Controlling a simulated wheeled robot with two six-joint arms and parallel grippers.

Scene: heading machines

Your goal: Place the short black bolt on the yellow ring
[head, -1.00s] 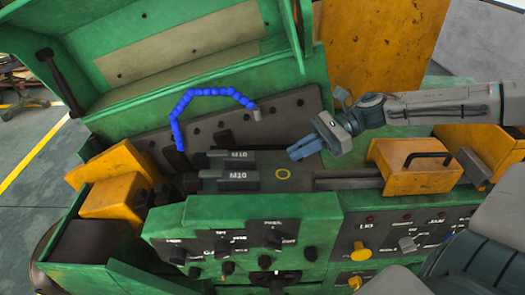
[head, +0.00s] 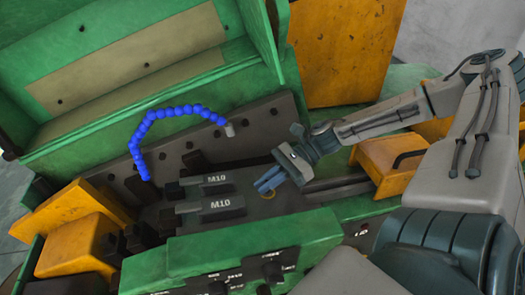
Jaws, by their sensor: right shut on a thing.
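The yellow ring (head: 268,195) is a thin circle on the dark bed of the green machine, partly covered by the fingers in the head view. My right gripper (head: 266,186) has blue-grey fingers pointing down and left, just above or at the ring. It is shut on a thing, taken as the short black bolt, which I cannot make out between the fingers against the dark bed. Whether that thing touches the ring is hidden. My left gripper is not in view.
Two dark blocks marked M10 (head: 222,205) lie just left of the ring. A blue jointed hose (head: 150,117) arches behind them. A green control panel (head: 250,250) lies in front.

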